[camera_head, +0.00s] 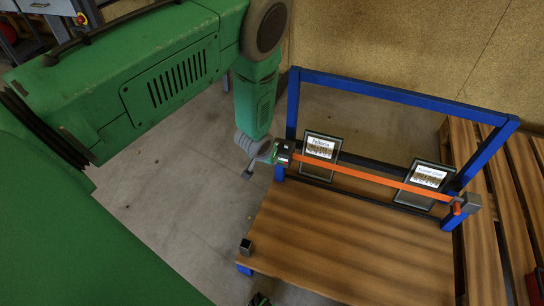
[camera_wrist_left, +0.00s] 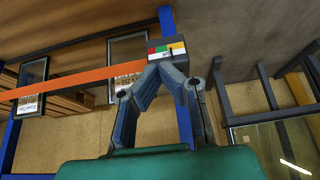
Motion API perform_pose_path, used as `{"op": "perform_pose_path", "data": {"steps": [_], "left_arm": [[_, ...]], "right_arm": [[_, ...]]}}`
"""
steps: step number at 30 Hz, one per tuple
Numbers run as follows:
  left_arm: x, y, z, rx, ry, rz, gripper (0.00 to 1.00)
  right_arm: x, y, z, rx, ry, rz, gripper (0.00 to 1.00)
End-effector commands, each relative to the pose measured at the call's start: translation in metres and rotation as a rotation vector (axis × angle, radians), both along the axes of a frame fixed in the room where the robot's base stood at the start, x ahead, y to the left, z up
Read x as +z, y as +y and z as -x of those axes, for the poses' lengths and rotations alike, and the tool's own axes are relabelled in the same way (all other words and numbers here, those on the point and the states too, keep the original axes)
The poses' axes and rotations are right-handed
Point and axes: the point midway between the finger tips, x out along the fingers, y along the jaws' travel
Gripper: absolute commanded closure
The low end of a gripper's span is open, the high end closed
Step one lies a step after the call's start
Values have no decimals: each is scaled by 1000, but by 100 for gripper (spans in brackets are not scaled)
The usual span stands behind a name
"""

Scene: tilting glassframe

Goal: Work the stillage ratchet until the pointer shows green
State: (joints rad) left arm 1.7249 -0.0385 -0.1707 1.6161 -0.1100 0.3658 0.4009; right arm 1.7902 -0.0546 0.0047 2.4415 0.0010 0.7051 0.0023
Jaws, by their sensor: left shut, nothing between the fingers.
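The stillage is a blue frame (camera_head: 400,93) with a wooden deck (camera_head: 330,243). An orange strap (camera_head: 370,177) runs across two framed pictures, one left (camera_head: 320,157) and one right (camera_head: 427,186). At its left end is a dark box (camera_head: 284,152). In the left wrist view this box (camera_wrist_left: 153,51) carries green, red, yellow and white fields; I cannot make out where a pointer stands. My left gripper (camera_head: 270,154) is shut and empty at the box; its fingertips (camera_wrist_left: 166,66) are close against the box's underside, contact unclear. The ratchet handle is not clearly visible.
A grey block (camera_head: 471,203) sits at the strap's right end. A short dark post (camera_head: 245,246) stands at the deck's left front corner. Wooden pallets (camera_head: 510,200) lie to the right. A dark and green tip (camera_head: 260,299), perhaps my right gripper, shows at the bottom edge.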

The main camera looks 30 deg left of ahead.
Motion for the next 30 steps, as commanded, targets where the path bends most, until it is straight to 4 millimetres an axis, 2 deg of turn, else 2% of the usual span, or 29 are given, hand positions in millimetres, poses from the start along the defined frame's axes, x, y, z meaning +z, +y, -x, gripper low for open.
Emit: {"op": "perform_pose_path", "data": {"steps": [1, 3, 10, 30], "left_arm": [[12, -2, 9, 0, 1, -1, 100], [20, -5, 20, 0, 0, 0, 100], [37, -10, 42, 0, -3, 0, 100], [39, -11, 45, 1, -5, -1, 100]], "right_arm": [[8, 0, 0, 0, 0, 0, 100], [13, 0, 0, 0, 0, 0, 100], [22, 0, 0, 0, 0, 0, 100], [22, 0, 0, 0, 1, 0, 100]]}}
